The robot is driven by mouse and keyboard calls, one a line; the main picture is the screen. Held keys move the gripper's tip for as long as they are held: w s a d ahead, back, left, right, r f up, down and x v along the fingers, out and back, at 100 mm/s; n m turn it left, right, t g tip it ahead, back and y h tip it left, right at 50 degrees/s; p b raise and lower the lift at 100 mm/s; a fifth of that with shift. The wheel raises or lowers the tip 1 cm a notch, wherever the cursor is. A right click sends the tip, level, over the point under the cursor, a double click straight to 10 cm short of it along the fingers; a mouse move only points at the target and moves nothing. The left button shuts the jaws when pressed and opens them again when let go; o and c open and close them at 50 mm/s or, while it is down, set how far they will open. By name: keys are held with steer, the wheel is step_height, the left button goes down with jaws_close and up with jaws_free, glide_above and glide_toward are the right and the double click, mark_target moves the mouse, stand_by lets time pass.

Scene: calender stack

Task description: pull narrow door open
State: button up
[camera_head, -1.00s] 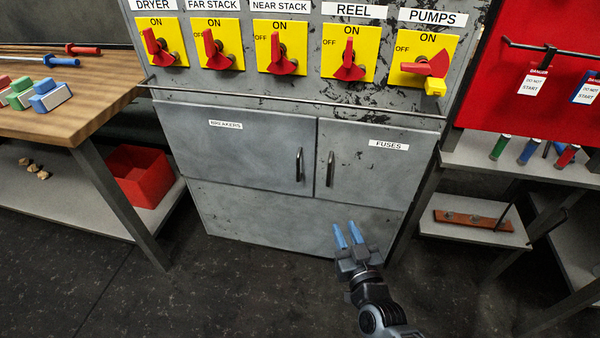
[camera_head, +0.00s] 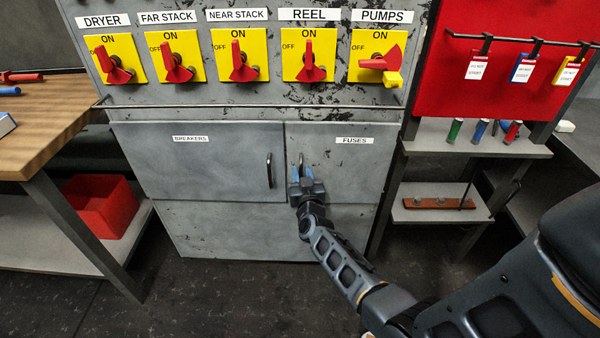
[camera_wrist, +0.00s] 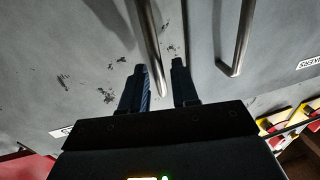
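The narrow door (camera_head: 345,170), labelled FUSES, is shut on the right of the grey cabinet. Its upright bar handle (camera_head: 301,160) is near the door's left edge, partly covered by my gripper. My gripper (camera_head: 302,173) is in front of this handle, with blue fingers pointing at the door.
The wide BREAKERS door (camera_head: 205,165) is shut, with its handle (camera_head: 269,171) just left of my gripper. A horizontal rail (camera_head: 250,107) runs above both doors, below the switches. A shelf unit (camera_head: 440,140) stands right; a wooden bench (camera_head: 40,140) stands left.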

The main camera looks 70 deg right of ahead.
steer(key=shift+x, duration=0.8)
steer(key=shift+c, duration=0.3)
jaws_close()
